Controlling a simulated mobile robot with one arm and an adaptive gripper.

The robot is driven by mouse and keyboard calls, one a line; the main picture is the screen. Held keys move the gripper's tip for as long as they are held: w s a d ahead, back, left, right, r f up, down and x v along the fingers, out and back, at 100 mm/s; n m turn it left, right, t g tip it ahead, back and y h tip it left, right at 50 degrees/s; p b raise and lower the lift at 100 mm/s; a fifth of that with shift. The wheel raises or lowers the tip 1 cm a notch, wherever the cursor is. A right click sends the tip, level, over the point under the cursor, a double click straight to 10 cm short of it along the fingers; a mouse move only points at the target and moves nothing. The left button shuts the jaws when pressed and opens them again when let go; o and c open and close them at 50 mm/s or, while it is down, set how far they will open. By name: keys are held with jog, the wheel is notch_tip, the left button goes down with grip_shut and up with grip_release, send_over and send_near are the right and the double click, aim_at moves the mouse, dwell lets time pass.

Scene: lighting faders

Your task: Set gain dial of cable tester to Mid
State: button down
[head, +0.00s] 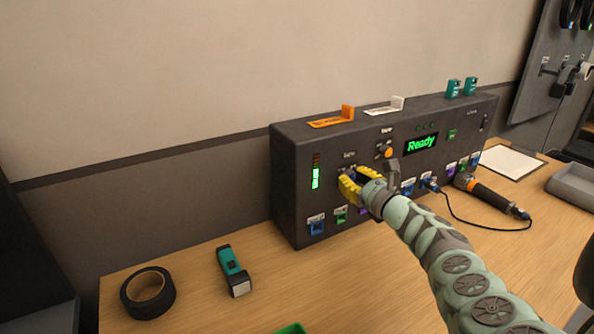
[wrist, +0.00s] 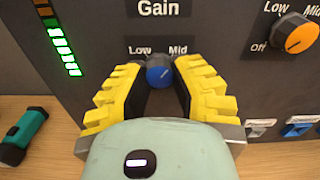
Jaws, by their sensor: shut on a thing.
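The cable tester (head: 290,165) is a dark box standing on the wooden bench, with a lit green "Ready" display (head: 421,143). Its blue gain dial (wrist: 159,73) sits below the "Gain" label in the wrist view, with "Low" printed at its upper left and "Mid" at its upper right. A light pointer mark on the dial seems to face up and right, toward "Mid". My gripper (wrist: 160,82) has yellow ribbed fingers, one on each side of the dial, shut on it. In the head view my gripper (head: 359,184) hides the dial.
An orange dial (wrist: 295,35) with "Off", "Low" and "Mid" marks is to the right. Coloured sockets line the panel's lower edge. A microphone (head: 490,196) with a cable lies at right. Black tape (head: 148,293) and a teal flashlight (head: 234,270) lie at left.

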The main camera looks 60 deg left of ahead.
jog(key=shift+f+m, duration=0.25)
jog(key=shift+m, duration=0.45)
jog(key=c, duration=0.7)
grip_release()
jog(key=shift+r, duration=0.15)
jog(key=shift+c, duration=0.2)
jog(key=shift+r, duration=0.1)
